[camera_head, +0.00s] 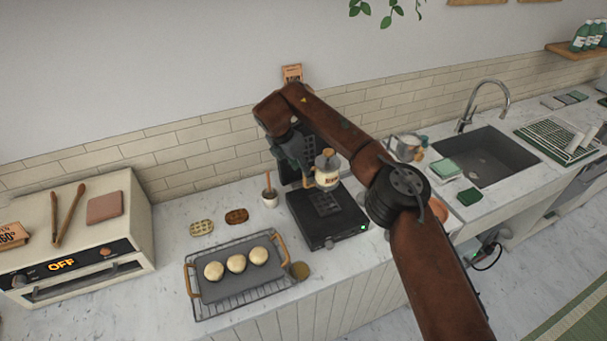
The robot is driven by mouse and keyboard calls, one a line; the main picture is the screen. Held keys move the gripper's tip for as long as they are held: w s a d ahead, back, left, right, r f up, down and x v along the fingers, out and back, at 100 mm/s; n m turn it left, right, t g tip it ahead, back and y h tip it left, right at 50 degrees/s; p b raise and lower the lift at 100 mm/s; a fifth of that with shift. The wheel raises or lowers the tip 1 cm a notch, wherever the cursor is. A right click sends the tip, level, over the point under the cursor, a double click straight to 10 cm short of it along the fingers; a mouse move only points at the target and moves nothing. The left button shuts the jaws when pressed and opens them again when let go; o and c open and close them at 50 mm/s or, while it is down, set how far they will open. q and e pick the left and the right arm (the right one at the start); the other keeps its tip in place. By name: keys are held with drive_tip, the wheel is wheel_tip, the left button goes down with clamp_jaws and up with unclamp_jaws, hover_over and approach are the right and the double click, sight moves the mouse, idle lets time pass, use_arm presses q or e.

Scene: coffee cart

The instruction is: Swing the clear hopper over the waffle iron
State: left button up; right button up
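The black waffle iron (345,222) stands open on the counter, its lid raised at the back and partly hidden by my arm. A small hopper (328,179) with a cream body, a dark label and a tan top shows above the iron's plate; I cannot tell how it is mounted. My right gripper (304,166) is at the left side of the hopper, in front of the raised lid. Its fingers are small and dark here, so I cannot tell whether they are open, shut or touching the hopper. My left gripper is out of view.
A wire rack (198,313) with a grey tray and three dough balls stands front left of the iron. A small cup (270,200) stands close left. Two waffles lie behind the rack. An oven (130,215) is far left, a sink (485,160) right.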

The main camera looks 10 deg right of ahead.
drive_tip(key=v, duration=0.6)
drive_tip(key=shift+f, duration=0.1)
